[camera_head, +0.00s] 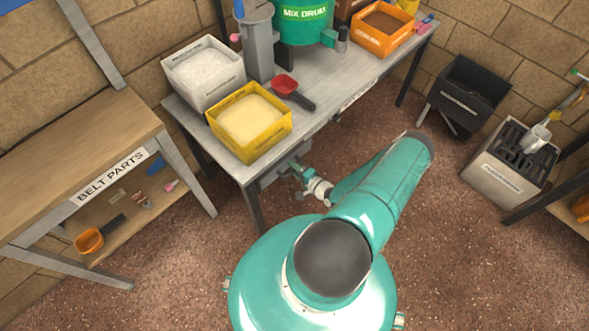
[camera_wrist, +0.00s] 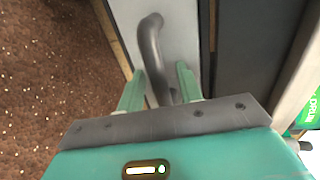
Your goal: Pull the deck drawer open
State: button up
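The deck drawer (camera_head: 271,177) is a grey box under the front of the grey bench, partly hidden by my gripper in the head view. In the wrist view its pale grey front (camera_wrist: 178,35) fills the upper middle, with a dark curved bar handle (camera_wrist: 150,48) on it. My gripper (camera_head: 300,172) is at the drawer front; in the wrist view its two green fingers (camera_wrist: 160,82) stand apart, one on each side of the handle's near part. A gap shows between the handle and the left finger. Contact with the right finger is unclear.
The grey bench (camera_head: 318,97) carries a yellow tray (camera_head: 262,150), a white bin (camera_head: 180,85), a red scoop (camera_head: 285,85) and a green drum (camera_head: 303,30). A wooden belt-parts bench (camera_head: 75,150) stands left. Dark and pale bins stand right. Brown floor (camera_head: 460,260) is open around me.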

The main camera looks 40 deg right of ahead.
grip_shut()
jog(key=shift+s, duration=0.1)
jog(key=f+v, duration=0.2)
jog(key=v, duration=0.8)
jog(key=s+f+v, duration=0.1)
jog(key=f+v, duration=0.1)
jog(key=v, duration=0.9)
jog(key=shift+f, duration=0.15)
jog(key=shift+a, duration=0.15)
grip_release()
jog(key=v, duration=1.3)
jog(key=shift+s, duration=0.35)
